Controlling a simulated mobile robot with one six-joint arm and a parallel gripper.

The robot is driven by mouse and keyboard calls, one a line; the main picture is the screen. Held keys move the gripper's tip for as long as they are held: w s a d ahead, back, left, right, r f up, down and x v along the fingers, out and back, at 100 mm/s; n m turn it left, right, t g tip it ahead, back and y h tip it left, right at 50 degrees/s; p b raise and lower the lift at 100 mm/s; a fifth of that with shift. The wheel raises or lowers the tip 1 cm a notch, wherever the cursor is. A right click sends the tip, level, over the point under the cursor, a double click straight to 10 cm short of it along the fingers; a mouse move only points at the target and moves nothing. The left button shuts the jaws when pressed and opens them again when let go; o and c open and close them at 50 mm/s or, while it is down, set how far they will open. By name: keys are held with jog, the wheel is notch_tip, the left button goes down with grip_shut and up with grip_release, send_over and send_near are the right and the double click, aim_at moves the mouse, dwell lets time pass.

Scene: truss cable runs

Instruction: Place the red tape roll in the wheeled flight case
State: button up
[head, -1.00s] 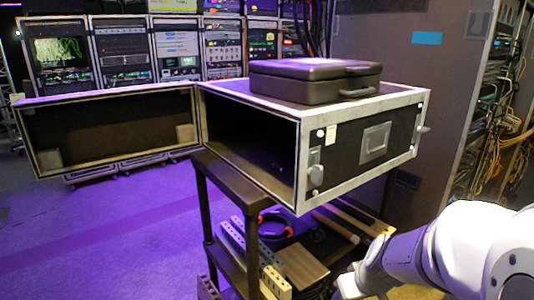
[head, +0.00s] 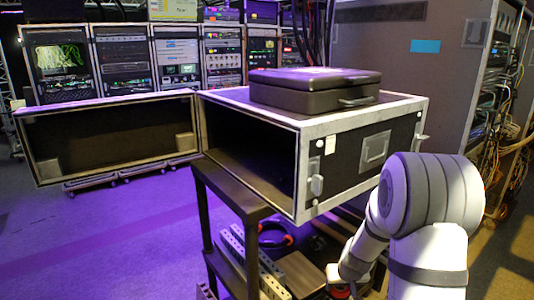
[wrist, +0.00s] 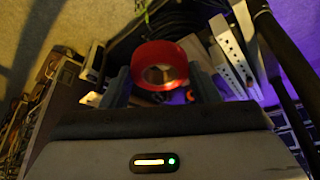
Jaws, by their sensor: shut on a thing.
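The red tape roll (wrist: 160,51) is between the two fingers of my gripper (wrist: 160,86) in the wrist view, and the gripper is shut on it. In the head view a bit of the red roll (head: 340,292) shows at my gripper (head: 343,281), low beside the cart's lower shelf. A black flight case with pale metal edges (head: 309,170) stands on top of the cart, up and left of my gripper. Its front is open and its dark inside looks empty, though the depth is hard to see. I see no wheels on it.
A closed dark case (head: 315,92) lies on top of the flight case. The open door panel (head: 115,135) swings out to the left. The cart (head: 232,190) holds power strips (head: 255,262) and cables below. A tall grey cabinet (head: 400,80) stands behind right. Floor at left is clear.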

jog(key=s+a+f, duration=0.5)
jog(key=a+f, duration=0.1)
jog(key=a, duration=0.1)
jog(key=s+f, duration=0.3)
jog(key=f, duration=1.1)
jog(key=shift+s, duration=0.2)
